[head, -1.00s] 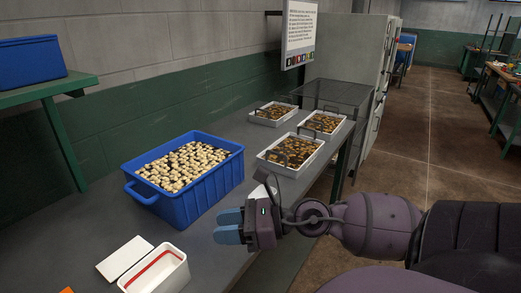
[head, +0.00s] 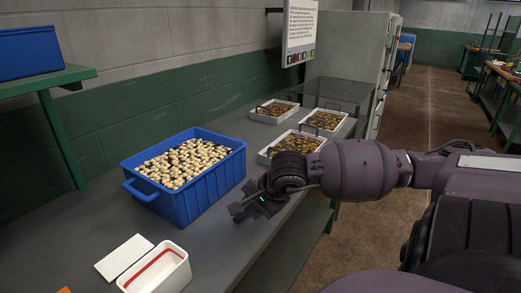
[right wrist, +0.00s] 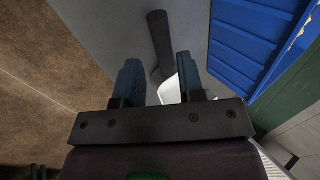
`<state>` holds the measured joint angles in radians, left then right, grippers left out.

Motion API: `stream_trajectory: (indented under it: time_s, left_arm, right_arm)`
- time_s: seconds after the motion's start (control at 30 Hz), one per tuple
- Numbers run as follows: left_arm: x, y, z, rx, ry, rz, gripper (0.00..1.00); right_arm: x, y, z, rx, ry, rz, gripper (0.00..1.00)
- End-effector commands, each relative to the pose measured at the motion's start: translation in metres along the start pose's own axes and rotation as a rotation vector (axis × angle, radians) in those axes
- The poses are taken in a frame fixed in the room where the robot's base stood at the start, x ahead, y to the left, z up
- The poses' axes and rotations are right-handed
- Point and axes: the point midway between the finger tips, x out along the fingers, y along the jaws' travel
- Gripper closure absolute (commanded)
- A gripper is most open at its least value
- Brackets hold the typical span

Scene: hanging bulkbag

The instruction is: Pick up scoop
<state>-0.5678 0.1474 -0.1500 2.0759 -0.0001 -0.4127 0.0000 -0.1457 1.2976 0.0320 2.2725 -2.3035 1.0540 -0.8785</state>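In the right wrist view, what looks like the scoop shows a dark round handle (right wrist: 159,42) and part of a pale body (right wrist: 183,70). It lies over the grey table, in line with the gap between my right gripper's blue fingers (right wrist: 158,66). The fingers are apart, one on each side of the handle in the picture. I cannot tell whether the handle is between them or still beyond their tips. In the head view my right gripper (head: 238,211) points down at the table's near edge, and the scoop is hidden behind it. My left gripper is not in view.
A blue bin (head: 208,187) full of pale pieces stands close left of my right gripper; its wall also shows in the right wrist view (right wrist: 245,45). White trays (head: 272,119) stand farther back. A white box (head: 176,277) and white plate (head: 123,257) lie in front.

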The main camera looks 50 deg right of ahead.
Motion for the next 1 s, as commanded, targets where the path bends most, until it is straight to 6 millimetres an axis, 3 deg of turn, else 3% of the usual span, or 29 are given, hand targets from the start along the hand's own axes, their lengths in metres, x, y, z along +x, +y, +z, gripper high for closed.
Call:
stream_trajectory:
  time_s: [0.27,0.53,0.87,1.0]
  left_arm:
    - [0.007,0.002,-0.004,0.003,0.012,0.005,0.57]
    - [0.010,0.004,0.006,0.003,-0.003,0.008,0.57]
    - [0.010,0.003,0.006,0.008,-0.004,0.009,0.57]
    - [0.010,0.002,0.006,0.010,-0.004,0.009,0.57]
  right_arm:
    - [0.019,0.000,0.001,0.000,-0.002,0.000,0.64]
    - [0.056,-0.001,0.001,0.003,-0.003,0.002,0.64]
    - [0.061,-0.003,0.001,0.000,-0.001,-0.002,0.64]
    - [0.061,-0.003,0.001,0.000,-0.002,-0.002,0.81]
